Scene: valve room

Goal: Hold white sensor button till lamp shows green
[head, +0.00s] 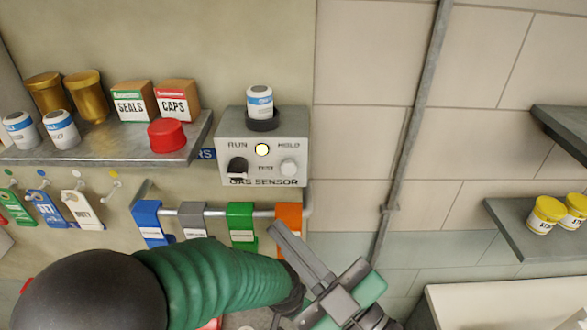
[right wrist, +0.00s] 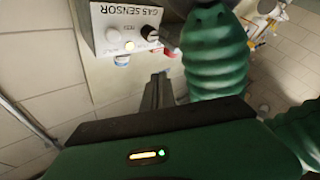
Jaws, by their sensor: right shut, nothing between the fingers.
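The grey gas sensor box (head: 225,148) is on the wall in the head view. Its round white button (head: 289,168) is at the right of its face, under HOLD. The lamp (head: 262,149) glows pale yellow, not green. A black switch (head: 237,168) is at the left, under RUN. My right gripper (head: 276,232) is shut and empty, below the box and apart from the button. In the right wrist view the box appears upside down, with the button (right wrist: 113,35) and lit lamp (right wrist: 130,46) beyond the fingers (right wrist: 157,80). My left gripper is not in view.
A white-and-blue canister (head: 259,101) sits in a dark holder on top of the box. Coloured tags, including an orange one (head: 289,214), hang on a rail below. A metal shelf (head: 110,147) with jars, boxes and a red cap is at the left. A pipe (head: 412,130) runs down the right wall.

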